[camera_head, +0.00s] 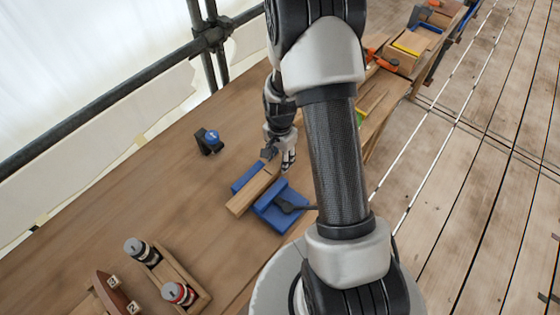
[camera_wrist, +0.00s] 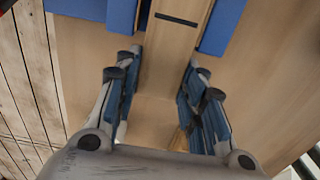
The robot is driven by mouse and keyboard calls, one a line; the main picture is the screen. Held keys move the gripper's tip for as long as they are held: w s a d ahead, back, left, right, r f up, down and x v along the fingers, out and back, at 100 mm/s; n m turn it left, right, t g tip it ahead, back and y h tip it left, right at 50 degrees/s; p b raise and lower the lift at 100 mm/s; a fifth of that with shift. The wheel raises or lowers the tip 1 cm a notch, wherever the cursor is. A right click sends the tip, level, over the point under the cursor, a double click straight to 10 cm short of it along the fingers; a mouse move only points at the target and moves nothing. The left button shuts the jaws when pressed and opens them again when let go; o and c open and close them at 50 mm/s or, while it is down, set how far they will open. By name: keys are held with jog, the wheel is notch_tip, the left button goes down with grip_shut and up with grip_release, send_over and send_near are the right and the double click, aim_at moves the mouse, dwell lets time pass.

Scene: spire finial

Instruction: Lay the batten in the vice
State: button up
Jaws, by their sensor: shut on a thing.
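The batten (camera_head: 241,202) is a pale wooden bar lying lengthwise between the two blue jaws of the vice (camera_head: 268,214) on the bench. In the wrist view the batten (camera_wrist: 170,50) carries a dark slot across it, and blue vice jaws (camera_wrist: 222,25) stand on both sides, with a narrow gap visible at the left. My gripper (camera_head: 278,158) is at the batten's far end in the head view. In the wrist view my gripper (camera_wrist: 160,85) has one finger on each side of the batten's near end and is shut on it. I cannot tell whether the batten touches the vice floor.
A black stand with a blue top (camera_head: 209,141) is left of the vice. A wooden tray (camera_head: 190,279) with dark and red cans and a numbered brown block (camera_head: 117,294) are at the front left. A scaffold rail (camera_head: 110,95) runs behind. Bare bench lies left of the vice.

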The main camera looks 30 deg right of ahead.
jog(key=shift+f, duration=0.5)
jog(key=shift+f, duration=0.2)
jog(key=o, duration=1.3)
jog(key=shift+c, duration=0.2)
jog(key=shift+r, duration=0.15)
jog(key=s+a+r+n+t+p, duration=0.1)
jog(key=a+r+n+p, duration=0.1)
jog(key=r, duration=0.9)
jog(key=s+a+r+n+p, duration=0.1)
jog(key=a+r+n, duration=0.1)
jog(key=r, duration=1)
jog(key=s+a+r+n+t, duration=0.1)
jog(key=s+a+r+n, duration=0.3)
jog(key=s, duration=0.5)
jog(key=s+a+r+n+t, duration=0.2)
jog(key=s+a+r+n, duration=0.2)
jog(key=s+r+n, duration=0.2)
notch_tip(320, 180, up, 3)
jog(key=s, duration=0.2)
jog(key=shift+s+a+f+t, duration=0.2)
jog(key=shift+s+t, duration=0.1)
jog(key=shift+s, duration=0.05)
